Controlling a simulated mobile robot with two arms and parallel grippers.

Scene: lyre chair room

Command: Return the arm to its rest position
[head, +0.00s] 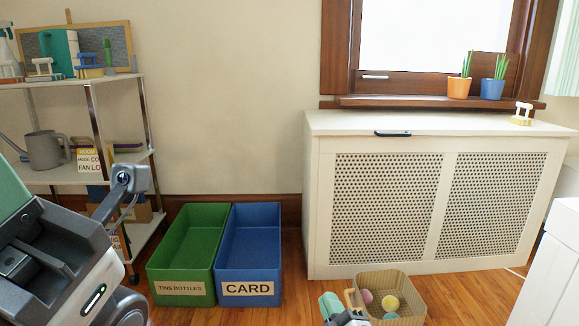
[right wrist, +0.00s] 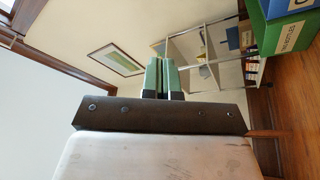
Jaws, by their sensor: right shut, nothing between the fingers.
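My right gripper (head: 332,306) shows at the bottom edge of the head view, just left of the woven basket. Its green fingers are shut together with nothing between them. The same shut gripper (right wrist: 164,76) shows in the right wrist view, which is turned on its side, with the shelf beyond the fingers. Most of my right arm is out of the head view. A grey, white and green part of my own body fills the lower left of the head view. I see no left gripper fingers.
A green bin (head: 187,252) and a blue bin (head: 250,250) stand on the floor. The basket (head: 405,318) holds several balls. A radiator cabinet (head: 320,200) stands behind it; a metal shelf (head: 110,80) is at left, and white furniture (head: 555,275) at right.

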